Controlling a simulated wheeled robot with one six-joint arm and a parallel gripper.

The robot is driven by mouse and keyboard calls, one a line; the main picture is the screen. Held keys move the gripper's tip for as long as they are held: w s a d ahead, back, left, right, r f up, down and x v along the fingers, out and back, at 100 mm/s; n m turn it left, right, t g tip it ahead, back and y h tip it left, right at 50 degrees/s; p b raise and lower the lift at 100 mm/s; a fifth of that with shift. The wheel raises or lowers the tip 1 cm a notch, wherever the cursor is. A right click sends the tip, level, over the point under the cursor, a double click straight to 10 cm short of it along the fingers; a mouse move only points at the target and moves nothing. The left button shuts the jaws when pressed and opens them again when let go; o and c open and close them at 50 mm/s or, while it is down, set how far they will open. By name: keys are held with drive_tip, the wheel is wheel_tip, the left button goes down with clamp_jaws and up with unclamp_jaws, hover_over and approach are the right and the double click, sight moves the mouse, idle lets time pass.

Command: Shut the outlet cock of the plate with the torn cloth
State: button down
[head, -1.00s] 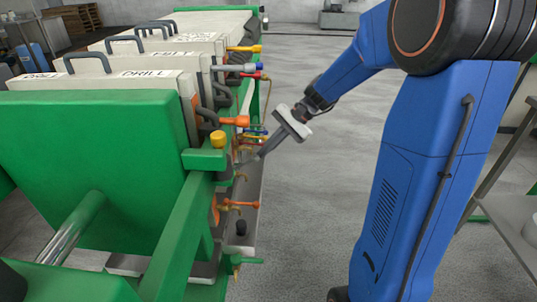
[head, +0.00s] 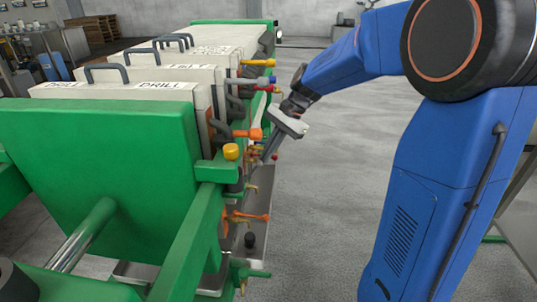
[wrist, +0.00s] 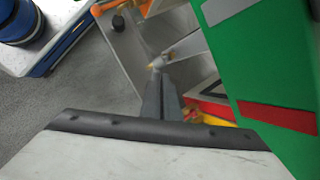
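The filter plates (head: 140,75) stand in a row in the green press at left, with DRILL lettered on the nearest tops. Outlet cocks with coloured handles line their right side: an orange one (head: 248,134), a grey one (head: 256,81) and a lower orange one (head: 250,216). I cannot make out a torn cloth. My gripper (head: 268,157) points down beside the lower cocks. In the wrist view its fingers (wrist: 162,95) lie close together and look shut, with nothing seen between them. A grey lever with a brass-coloured tip (wrist: 155,64) is just beyond them; contact is unclear.
A grey drip tray (head: 258,190) runs below the cocks. The green side beam (wrist: 262,70) with a red strip is close to the fingers at right in the wrist view. An orange handle (wrist: 108,6) is at the top. Open floor (head: 345,150) lies right of the press.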

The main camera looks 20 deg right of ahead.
drive_tip(key=shift+a+r, duration=0.1)
drive_tip(key=shift+r, duration=0.05)
drive_tip(key=w+d+v, duration=0.1)
drive_tip(key=w+v, duration=0.1)
drive_tip(key=v, duration=1)
drive_tip(key=shift+w+d+f, duration=0.15)
drive_tip(key=shift+d+f, duration=0.05)
drive_tip(key=shift+f, duration=0.1)
idle(0.3)
